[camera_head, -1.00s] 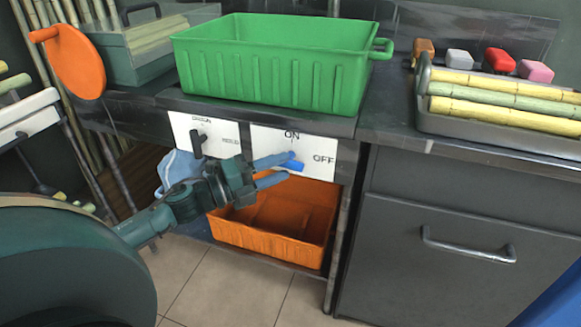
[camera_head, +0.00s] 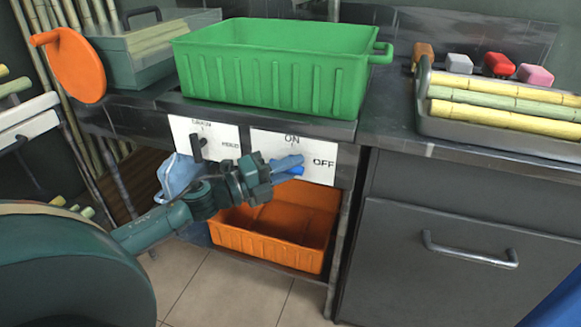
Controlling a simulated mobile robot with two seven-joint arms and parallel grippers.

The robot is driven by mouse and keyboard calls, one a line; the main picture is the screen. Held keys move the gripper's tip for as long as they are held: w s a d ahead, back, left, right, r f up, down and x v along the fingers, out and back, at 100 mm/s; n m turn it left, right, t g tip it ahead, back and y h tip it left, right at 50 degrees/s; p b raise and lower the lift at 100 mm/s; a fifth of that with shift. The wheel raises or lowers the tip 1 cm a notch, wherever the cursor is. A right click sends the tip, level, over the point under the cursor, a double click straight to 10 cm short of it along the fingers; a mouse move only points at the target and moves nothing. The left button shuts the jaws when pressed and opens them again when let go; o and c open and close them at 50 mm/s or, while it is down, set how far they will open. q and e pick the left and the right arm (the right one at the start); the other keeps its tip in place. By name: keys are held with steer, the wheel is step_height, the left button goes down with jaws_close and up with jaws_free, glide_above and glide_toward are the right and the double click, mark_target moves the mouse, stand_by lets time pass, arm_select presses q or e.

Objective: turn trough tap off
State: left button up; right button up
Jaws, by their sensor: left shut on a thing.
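The trough tap is a blue handle (camera_head: 297,170) on a white panel (camera_head: 326,176) marked ON at the top and OFF at the right. The handle points right and slightly down, just below and left of the OFF label. My left gripper (camera_head: 288,168) is shut on the blue handle, its fingers largely covering it. The green trough (camera_head: 270,85) stands on the counter above the panel. My right gripper is not in view.
A second white panel with a dark lever (camera_head: 197,146) is to the left. An orange crate (camera_head: 270,237) sits below. A tray of cane (camera_head: 500,125) and several coloured blocks are on the right counter. A grey drawer front (camera_head: 450,250) is at the right.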

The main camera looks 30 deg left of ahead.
arm_select(q)
jaws_close()
steer(key=shift+n+t, duration=0.4)
steer(key=shift+n, duration=0.1)
steer(key=o, duration=0.6)
jaws_free()
steer(key=p+v, duration=0.2)
steer(key=v, duration=1.1)
steer(key=shift+a, duration=0.15)
